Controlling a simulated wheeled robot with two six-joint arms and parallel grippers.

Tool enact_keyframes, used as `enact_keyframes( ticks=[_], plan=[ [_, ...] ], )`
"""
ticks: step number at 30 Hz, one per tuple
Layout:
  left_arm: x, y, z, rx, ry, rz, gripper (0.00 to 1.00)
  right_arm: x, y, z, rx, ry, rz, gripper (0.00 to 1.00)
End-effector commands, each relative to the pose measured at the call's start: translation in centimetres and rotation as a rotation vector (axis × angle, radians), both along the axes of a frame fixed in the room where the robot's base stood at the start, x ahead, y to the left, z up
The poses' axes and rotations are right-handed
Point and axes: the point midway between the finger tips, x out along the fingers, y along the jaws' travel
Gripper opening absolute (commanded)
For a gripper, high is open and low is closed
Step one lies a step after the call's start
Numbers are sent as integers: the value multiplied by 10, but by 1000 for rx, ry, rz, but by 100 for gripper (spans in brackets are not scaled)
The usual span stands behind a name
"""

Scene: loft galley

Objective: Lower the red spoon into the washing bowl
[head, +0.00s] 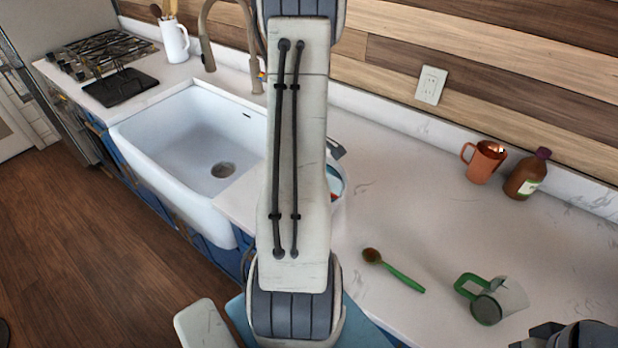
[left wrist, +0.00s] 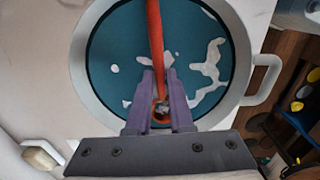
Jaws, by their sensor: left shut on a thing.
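The washing bowl (left wrist: 78,62) fills most of the left wrist view, a pale round bowl with a side handle, holding teal water with white foam patches. My left gripper (left wrist: 161,98) has its purple fingers shut on the red spoon (left wrist: 154,35), whose orange-red shaft runs up the picture over the water. I cannot tell whether the spoon touches the water. In the head view my arm hides most of the bowl (head: 343,186); only its right edge and a bit of red show. My right gripper (head: 572,337) is cut off at the lower right corner.
A green-handled brush (head: 400,273) and a green-handled mug (head: 495,300) lie on the counter to the right. A copper mug (head: 484,161) and brown bottle (head: 527,174) stand by the wall. The white sink (head: 150,165) is left of the bowl.

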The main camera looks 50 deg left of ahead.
Motion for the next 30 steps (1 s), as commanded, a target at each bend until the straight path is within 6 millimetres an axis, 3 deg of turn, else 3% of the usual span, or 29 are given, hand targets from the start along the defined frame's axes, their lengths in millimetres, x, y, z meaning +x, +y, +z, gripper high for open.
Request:
enact_keyframes(
  ticks=[1, 3, 12, 16, 30],
  plan=[
    [0, -1, 0, -3, 1, 0, 31, 0, 0, 0, 0, 0, 0, 49],
    [0, -1, 0, -3, 1, 0, 55, 0, 0, 0, 0, 0, 0, 49],
    [0, 0, 0, -1, 1, 0, 55, 0, 0, 0, 0, 0, -1, 49],
    [0, 1, 10, 2, -2, 1, 55, 0, 0, -2, 0, 0, -1, 49],
    [0, 0, 92, 2, -2, 0, 55, 0, 0, -15, 0, 0, -1, 49]
  ],
)
